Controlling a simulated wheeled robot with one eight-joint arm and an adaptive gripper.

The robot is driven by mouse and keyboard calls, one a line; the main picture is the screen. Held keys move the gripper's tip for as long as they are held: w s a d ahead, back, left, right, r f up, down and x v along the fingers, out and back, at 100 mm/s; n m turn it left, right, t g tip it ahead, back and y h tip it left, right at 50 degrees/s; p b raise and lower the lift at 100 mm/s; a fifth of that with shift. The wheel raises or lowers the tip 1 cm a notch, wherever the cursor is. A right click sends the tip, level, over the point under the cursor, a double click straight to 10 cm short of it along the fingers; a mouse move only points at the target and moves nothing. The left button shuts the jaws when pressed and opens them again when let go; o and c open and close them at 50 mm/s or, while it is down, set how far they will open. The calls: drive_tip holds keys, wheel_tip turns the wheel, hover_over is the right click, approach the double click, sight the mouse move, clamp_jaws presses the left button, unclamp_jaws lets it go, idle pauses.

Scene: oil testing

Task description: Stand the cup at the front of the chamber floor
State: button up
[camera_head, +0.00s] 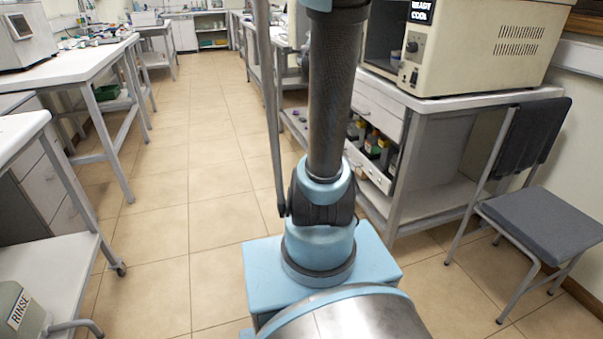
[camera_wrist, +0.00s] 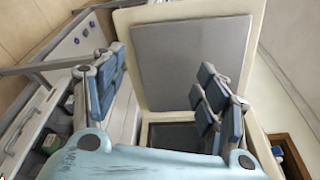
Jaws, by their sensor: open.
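The chamber is a cream box (camera_head: 475,45) on the bench at the upper right of the head view. Its display reads "READY COOL", and a dark opening shows on its left side. In the wrist view, my gripper (camera_wrist: 162,82) is open, with blue pads on both fingers and nothing visible between them. Beyond the fingers is a cream-framed grey panel (camera_wrist: 190,62), perhaps the chamber's door, with a dark recess below it. I cannot make out the chamber floor. The head view does not show my gripper.
Benches line the left side, one with a container marked "RINSE" (camera_head: 22,312). The tiled aisle (camera_head: 190,140) between them is clear.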

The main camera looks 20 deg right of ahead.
drive_tip(key=s+a+f+n+g+y, duration=0.6)
drive_tip(key=s+a+f+n+g, duration=0.1)
drive_tip(key=s+a+f+n, duration=0.75)
drive_tip(key=s+d+f+n+g+h, duration=0.1)
drive_tip(key=s+f+n+g, duration=0.3)
drive_tip(key=s, duration=0.7)
drive_tip(key=s+d+f+n+g+h, duration=0.1)
drive_tip(key=s+f+n+g+h, duration=0.1)
drive_tip(key=s+f+n, duration=0.3)
drive_tip(key=s+f+g, duration=0.1)
drive_tip(key=s+f, duration=0.2)
drive_tip(key=s, duration=0.4)
drive_tip(key=shift+s+d+f+n+g, duration=0.2)
drive_tip(key=shift+s+f+n+g, duration=0.05)
drive_tip(key=shift+f+n+g, duration=0.15)
